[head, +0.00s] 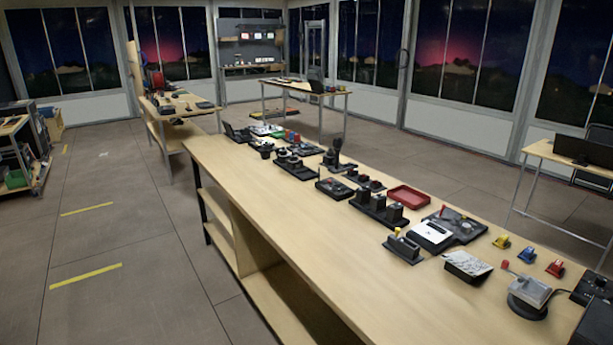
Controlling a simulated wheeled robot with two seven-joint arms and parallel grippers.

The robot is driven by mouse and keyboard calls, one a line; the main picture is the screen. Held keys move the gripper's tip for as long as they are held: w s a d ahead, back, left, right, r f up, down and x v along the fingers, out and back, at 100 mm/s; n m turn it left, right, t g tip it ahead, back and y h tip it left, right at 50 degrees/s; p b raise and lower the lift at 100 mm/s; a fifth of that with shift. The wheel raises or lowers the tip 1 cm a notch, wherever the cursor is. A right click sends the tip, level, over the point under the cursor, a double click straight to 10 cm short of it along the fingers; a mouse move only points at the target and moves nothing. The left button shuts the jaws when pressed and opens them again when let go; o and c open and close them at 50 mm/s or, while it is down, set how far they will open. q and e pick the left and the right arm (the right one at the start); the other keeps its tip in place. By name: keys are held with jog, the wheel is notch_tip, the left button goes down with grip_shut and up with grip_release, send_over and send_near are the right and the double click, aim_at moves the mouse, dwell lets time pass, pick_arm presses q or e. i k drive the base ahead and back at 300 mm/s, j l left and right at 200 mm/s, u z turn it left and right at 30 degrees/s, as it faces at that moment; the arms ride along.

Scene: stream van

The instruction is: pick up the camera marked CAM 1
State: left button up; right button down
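No label reading CAM 1 can be made out; the markings are too small at this distance. Several black block-shaped devices (378,208) stand in a row on a dark base on the long wooden bench (275,215). Similar dark round-topped devices (294,166) stand in a row farther along the bench. I cannot tell whether any of these is the camera. Neither of my grippers shows in the head view.
Bare bench top lies along the left side. Open floor (120,235) lies left of the bench.

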aim_at(328, 160)
jog(key=i+j+u, duration=0.7)
jog(key=i, duration=0.25)
jog(key=i+j+u, duration=0.1)
jog(key=i+u, duration=0.25)
jog(key=i, duration=0.2)
jog(key=i+u, duration=0.1)
jog(key=i, duration=4.95)
jog(key=i+z, duration=0.3)
jog(key=i, duration=0.25)
jog(key=i+z, duration=0.3)
jog(key=i, duration=0.3)
jog(key=i+j+z, duration=0.2)
jog(key=i+z, duration=0.15)
jog(key=i, duration=0.15)
jog(key=i+l+z, duration=0.2)
jog(key=i+z, duration=0.25)
jog(key=i+l+z, duration=0.15)
jog(key=z, duration=0.3)
jog(key=i+j+z, duration=0.1)
jog(key=i+z, duration=0.3)
jog(key=i+j+z, duration=0.2)
jog(key=i+z, duration=0.55)
jog(key=i, duration=1.35)
jog(key=i+z, duration=0.25)
jog(key=i, duration=0.3)
jog(key=i+j+z, duration=0.1)
jog(key=i+z, duration=0.15)
jog(key=i, duration=0.35)
jog(key=i+j+z, duration=0.25)
jog(key=i, duration=0.3)
